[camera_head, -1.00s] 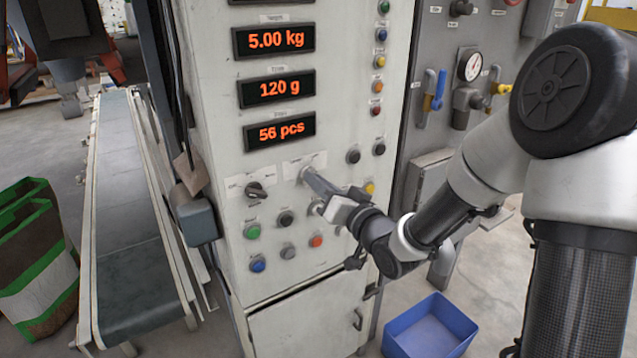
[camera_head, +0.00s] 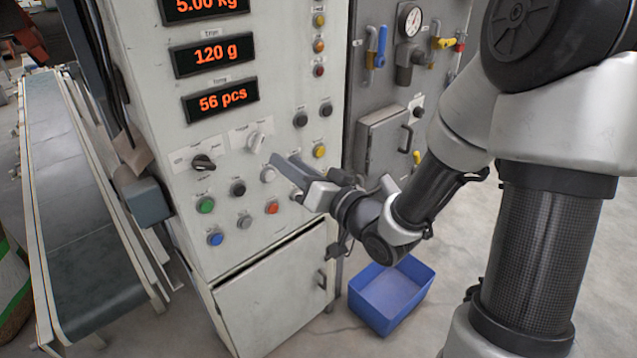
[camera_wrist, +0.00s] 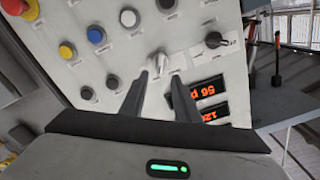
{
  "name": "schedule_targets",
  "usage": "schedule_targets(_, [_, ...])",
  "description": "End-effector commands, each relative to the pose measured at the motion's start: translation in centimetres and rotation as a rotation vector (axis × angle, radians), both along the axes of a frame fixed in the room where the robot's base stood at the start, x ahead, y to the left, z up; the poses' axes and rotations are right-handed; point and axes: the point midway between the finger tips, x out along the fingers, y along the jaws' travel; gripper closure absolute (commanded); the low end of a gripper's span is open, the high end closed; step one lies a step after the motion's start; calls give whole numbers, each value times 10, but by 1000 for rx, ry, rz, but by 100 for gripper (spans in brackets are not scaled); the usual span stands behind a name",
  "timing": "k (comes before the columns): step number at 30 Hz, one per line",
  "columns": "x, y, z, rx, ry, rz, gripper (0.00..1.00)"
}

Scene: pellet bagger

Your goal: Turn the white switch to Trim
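The white switch (camera_head: 256,141) is a rotary knob on a pale label plate on the panel, right of a black rotary switch (camera_head: 203,162). Its label words are too small to read, so I cannot tell which position it points to. In the wrist view the white switch (camera_wrist: 162,63) shows ahead of the fingertips, roughly between their lines. My gripper (camera_head: 281,158) is just right of and below the switch in the head view, apart from it. In the wrist view its two fingers (camera_wrist: 158,77) are apart, with nothing between them.
Several push buttons surround the switch, including a white one (camera_head: 268,174) beside my fingers and a yellow one (camera_head: 319,151). Red-lit displays (camera_head: 220,100) are above. A blue bin (camera_head: 391,296) stands on the floor, and a conveyor (camera_head: 75,210) runs at the left.

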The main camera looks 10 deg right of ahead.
Motion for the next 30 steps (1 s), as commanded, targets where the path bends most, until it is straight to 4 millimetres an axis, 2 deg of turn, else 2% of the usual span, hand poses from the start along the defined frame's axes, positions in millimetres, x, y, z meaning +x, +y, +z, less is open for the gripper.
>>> schedule_targets(2, [-4,-4,7,4,5,2,71])
schedule_targets(14, [-23,-16,9,5,8,1,71])
schedule_targets(30, [-71,-48,2,1,2,-1,71])
